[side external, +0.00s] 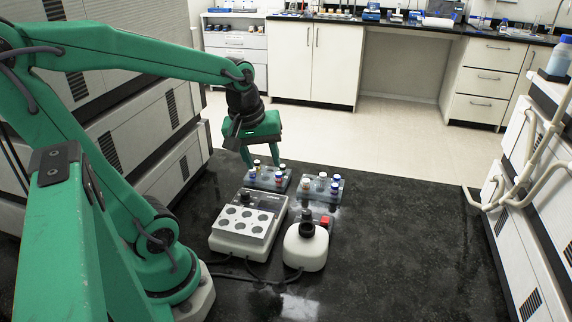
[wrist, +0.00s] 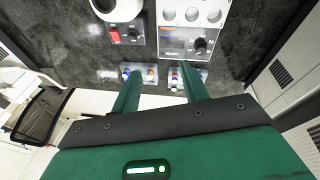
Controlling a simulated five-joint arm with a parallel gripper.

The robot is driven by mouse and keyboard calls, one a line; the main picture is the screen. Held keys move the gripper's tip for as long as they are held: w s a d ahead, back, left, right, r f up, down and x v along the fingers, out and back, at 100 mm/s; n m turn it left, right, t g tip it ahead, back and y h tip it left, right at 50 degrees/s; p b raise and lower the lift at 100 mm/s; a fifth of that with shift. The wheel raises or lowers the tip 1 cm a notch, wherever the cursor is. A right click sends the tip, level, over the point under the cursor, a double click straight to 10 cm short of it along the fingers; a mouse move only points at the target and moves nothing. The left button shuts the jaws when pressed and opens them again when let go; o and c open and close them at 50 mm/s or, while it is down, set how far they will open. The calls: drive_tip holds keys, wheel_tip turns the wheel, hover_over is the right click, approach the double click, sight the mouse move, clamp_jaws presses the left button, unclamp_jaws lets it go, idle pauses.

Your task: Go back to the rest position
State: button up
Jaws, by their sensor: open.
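My gripper (side external: 264,166) is green, points down and is open. Its fingertips are by the far side of the left vial rack (side external: 254,183) in the side view. Whether they touch the rack cannot be told. In the wrist view my gripper (wrist: 160,68) has its two fingers wide apart, with nothing held between them. The left rack holds several small capped vials. A second rack (side external: 335,198) with several vials stands just to its right. The fingers partly cover both racks in the wrist view.
A white block device with round wells (side external: 242,225) stands in front of the left rack. A white mixer with a dark cup (side external: 305,252) stands to its right, with a red switch (side external: 325,220) behind it. Cables lie in front. The black bench is clear at right.

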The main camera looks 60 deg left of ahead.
drive_tip(key=s+d+r+m+t, duration=0.2)
drive_tip(key=d+m, duration=0.5)
drive_tip(key=m, duration=0.4)
drive_tip(key=shift+s+d+r+m+t+h, duration=0.35)
drive_tip(key=shift+s+r, duration=0.25)
drive_tip(key=shift+r, duration=0.5)
